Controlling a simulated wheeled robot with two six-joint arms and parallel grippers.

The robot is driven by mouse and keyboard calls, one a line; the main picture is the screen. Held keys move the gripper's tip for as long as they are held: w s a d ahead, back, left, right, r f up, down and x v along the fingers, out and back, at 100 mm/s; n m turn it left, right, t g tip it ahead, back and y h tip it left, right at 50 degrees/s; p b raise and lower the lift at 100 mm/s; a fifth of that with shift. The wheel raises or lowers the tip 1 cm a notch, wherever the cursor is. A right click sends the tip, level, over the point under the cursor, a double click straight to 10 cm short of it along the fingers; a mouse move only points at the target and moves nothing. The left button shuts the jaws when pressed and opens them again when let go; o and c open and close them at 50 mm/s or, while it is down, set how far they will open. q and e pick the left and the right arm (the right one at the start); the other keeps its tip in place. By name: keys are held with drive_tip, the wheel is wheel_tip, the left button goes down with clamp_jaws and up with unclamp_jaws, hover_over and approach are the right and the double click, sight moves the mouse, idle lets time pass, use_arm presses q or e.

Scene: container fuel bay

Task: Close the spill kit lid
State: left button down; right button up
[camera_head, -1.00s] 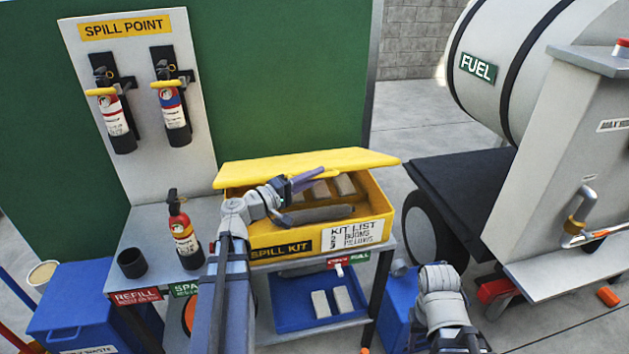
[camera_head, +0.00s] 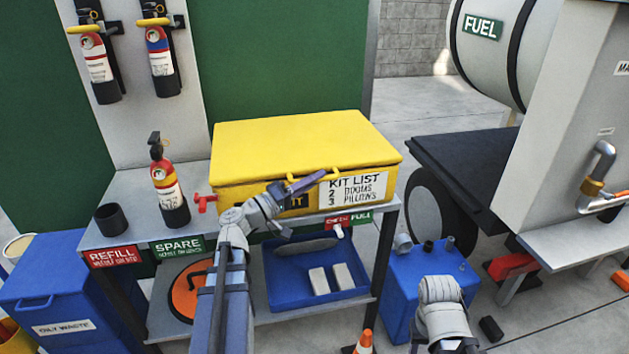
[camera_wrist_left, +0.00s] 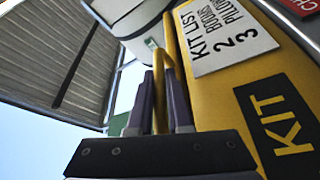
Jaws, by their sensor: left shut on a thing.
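The yellow spill kit (camera_head: 250,197) stands on the grey bench with its lid (camera_head: 300,142) lying down over the box, and no contents show. At the lid's front edge are yellow handles. My left gripper (camera_head: 307,182) is at the front of the kit, by the right-hand handle. In the left wrist view my left gripper (camera_wrist_left: 163,85) is shut on a yellow handle bar (camera_wrist_left: 160,115), with the kit's front and its label beside it. My right arm (camera_head: 442,305) hangs low at the right; its gripper (camera_head: 460,346) is mostly cut off by the frame's bottom edge.
A fire extinguisher (camera_head: 168,188) and a black cup (camera_head: 111,219) stand left of the kit. A red fitting (camera_head: 203,202) is at its left side. A blue tray (camera_head: 315,270) is on the shelf below. A blue container (camera_head: 425,280) stands to the right.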

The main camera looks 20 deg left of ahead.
use_arm(q)
drive_tip(key=shift+f+b, duration=0.4)
drive_tip(key=shift+f, duration=0.2)
drive_tip(key=shift+s+d+f, duration=0.1)
drive_tip(key=shift+s, duration=0.05)
drive_tip(key=c, duration=1.1)
unclamp_jaws()
drive_tip(key=shift+f, duration=0.1)
drive_tip(key=shift+o, duration=1.3)
drive_tip(key=b+v, duration=0.1)
drive_tip(key=v, duration=0.6)
drive_tip(key=shift+s+a, duration=0.25)
drive_tip(key=shift+a, duration=0.05)
